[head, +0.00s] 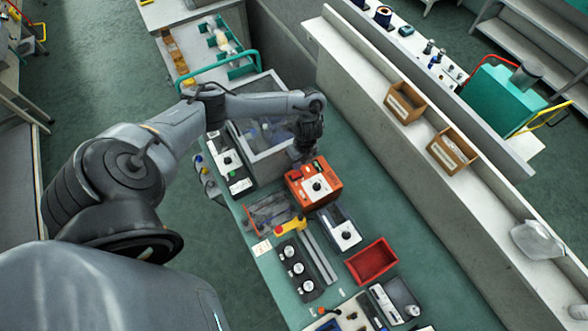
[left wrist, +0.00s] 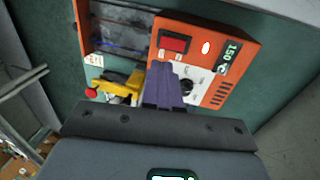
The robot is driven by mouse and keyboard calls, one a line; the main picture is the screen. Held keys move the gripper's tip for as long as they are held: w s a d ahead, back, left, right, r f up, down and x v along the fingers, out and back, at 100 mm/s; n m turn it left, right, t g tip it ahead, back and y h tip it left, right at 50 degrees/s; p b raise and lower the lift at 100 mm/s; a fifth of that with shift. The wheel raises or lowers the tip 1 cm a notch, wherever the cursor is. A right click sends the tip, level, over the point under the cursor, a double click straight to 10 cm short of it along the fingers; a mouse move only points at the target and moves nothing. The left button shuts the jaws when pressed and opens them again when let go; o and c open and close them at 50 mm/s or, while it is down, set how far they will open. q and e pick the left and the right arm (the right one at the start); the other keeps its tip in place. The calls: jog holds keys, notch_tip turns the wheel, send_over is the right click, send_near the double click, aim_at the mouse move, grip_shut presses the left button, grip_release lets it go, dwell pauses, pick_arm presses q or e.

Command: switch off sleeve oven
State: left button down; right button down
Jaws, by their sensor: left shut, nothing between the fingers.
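The sleeve oven is an orange box (head: 314,187) on the green bench in the head view. It fills the upper right of the left wrist view (left wrist: 238,80). Its panel has a red rocker switch (left wrist: 174,43), a lit green display (left wrist: 231,56) reading about 150 °C, and a dial (left wrist: 188,84) partly hidden by my fingers. My left gripper (head: 305,152) is above the far side of the oven in the head view. In the left wrist view its fingers (left wrist: 162,70) are shut and empty, over the panel below the switch. I cannot tell whether they touch it.
A clear-walled enclosure (head: 264,150) stands behind the oven. A yellow device with a red knob (head: 290,227) is in front-left of it. A raised shelf runs along the right.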

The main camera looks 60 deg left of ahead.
aim_at(293, 178)
pick_arm(q)
jog(key=f+b, duration=0.1)
jog(key=f, duration=0.1)
jog(key=s+f+b, duration=0.1)
jog(key=f, duration=0.2)
jog(key=shift+s+f, duration=0.1)
jog(key=shift+f, duration=0.25)
jog(key=shift+s+f+b, duration=0.1)
jog(key=shift+f+b, duration=0.25)
jog(key=shift+f, duration=0.3)
